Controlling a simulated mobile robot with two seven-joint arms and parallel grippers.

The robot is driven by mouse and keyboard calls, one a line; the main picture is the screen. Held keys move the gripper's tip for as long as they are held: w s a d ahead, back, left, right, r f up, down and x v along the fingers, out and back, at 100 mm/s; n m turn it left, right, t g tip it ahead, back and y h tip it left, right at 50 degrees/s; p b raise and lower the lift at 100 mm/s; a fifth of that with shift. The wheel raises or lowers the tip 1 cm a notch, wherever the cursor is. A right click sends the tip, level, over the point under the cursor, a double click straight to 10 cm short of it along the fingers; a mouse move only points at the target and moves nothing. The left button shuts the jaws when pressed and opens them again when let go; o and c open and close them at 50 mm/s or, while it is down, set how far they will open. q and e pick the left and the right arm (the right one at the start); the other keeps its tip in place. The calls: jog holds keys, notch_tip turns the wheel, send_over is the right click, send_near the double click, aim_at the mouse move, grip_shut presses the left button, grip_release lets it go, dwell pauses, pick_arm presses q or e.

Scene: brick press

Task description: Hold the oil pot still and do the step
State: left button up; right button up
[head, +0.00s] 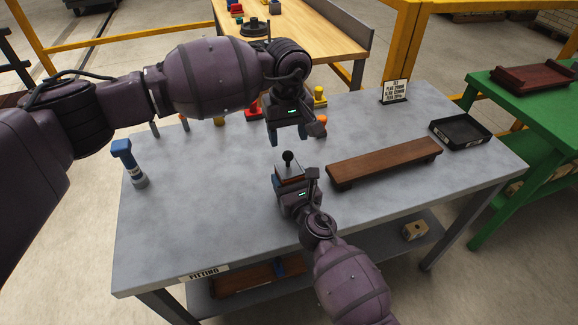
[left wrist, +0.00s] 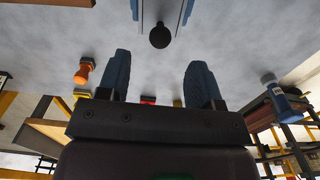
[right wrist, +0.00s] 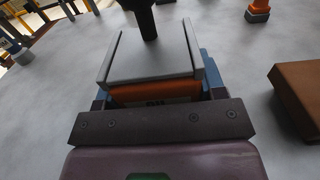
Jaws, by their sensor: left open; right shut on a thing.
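The oil pot is an orange body (right wrist: 155,93) with a partly hidden white label, under a grey top (right wrist: 150,55) with raised side rims and a dark upright stem. In the head view its grey top (head: 289,172) and round black knob (head: 288,156) show above my right gripper (head: 291,184). My right gripper is shut on the pot, with blue fingers at its sides. My left gripper (head: 296,137) is open and empty, pointing down just behind and above the knob. In the left wrist view the knob (left wrist: 160,37) lies beyond the open fingers (left wrist: 158,72), not between them.
The grey table carries a wooden board (head: 385,162), a black tray (head: 460,131), a text sign (head: 395,91) and a blue-topped tool (head: 128,160). Several coloured pieces, including a yellow one (head: 319,97), stand behind my left gripper. The table's left front is clear.

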aim_at(288, 152)
pick_arm(q)
jog(key=shift+f, duration=3.4)
jog(key=c, duration=0.8)
